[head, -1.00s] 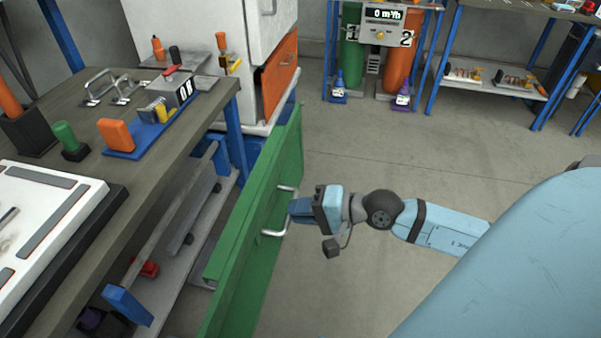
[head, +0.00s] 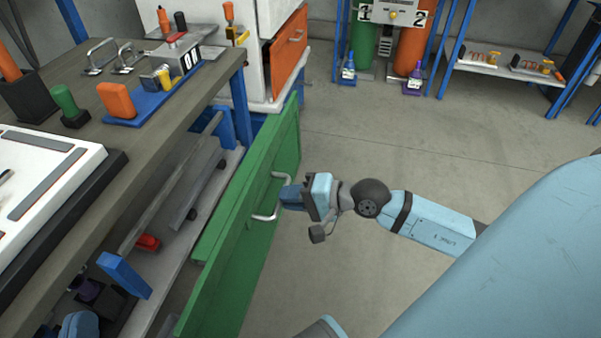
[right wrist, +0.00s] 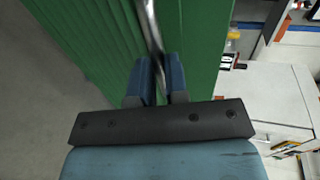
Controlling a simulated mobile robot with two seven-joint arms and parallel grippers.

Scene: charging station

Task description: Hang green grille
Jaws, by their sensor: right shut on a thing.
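The grille's lower end is hidden.
The workbench (head: 150,150) with tools and a blue holder (head: 155,108) is left of the grille, with lower shelves beneath. A white cabinet with an orange drawer (head: 289,52) stands behind. Gas cylinders (head: 408,50) are at the back. The floor (head: 430,150) to the right is clear.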

